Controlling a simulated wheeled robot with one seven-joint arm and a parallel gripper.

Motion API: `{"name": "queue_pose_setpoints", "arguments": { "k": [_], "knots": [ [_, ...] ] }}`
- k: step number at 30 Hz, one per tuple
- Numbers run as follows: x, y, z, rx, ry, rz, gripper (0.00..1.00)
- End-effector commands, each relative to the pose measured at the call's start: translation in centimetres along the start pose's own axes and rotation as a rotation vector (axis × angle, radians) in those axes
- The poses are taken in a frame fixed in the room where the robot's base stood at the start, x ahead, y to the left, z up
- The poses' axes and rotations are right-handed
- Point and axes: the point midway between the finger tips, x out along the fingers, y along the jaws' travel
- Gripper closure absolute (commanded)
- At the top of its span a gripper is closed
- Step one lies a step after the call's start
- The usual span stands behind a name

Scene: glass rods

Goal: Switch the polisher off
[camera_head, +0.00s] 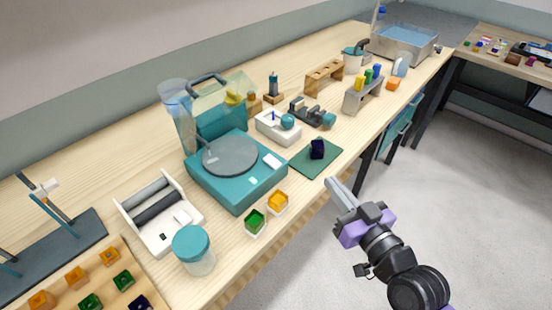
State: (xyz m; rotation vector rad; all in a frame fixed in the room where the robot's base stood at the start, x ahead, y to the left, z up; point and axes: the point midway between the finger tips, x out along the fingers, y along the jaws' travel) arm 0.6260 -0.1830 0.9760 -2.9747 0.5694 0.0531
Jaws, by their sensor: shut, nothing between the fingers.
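The polisher (213,190) is a teal box with a round grey disc (230,156) on top and a clear lid raised at its back. A pale patch (272,161) shows on its top right and a smaller pale patch (253,181) near its front; I cannot tell which is a switch, or whether the disc is turning. My gripper (335,185) is shut and empty. It is off the bench's front edge, right of the polisher and apart from it.
A green mat (327,162) with a dark block (317,149) lies between polisher and gripper. Small trays with green (254,221) and orange (278,202) pieces sit before the polisher. A teal-lidded jar (194,250) and white roller device (158,212) stand left. The floor right is clear.

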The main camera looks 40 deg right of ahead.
Motion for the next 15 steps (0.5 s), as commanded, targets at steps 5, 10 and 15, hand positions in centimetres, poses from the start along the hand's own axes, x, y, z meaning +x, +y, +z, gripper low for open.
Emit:
{"name": "queue_pose_setpoints", "arguments": {
  "k": [5,10,15],
  "knots": [
    [5.1,2.5,-2.1,0.022,-0.003,-0.029,1.0],
    [7.7,1.8,-3.6,-0.002,-0.019,-0.174,1.0],
    [7.0,-1.4,-2.2,-0.062,-0.06,-0.347,1.0]
  ]
}}
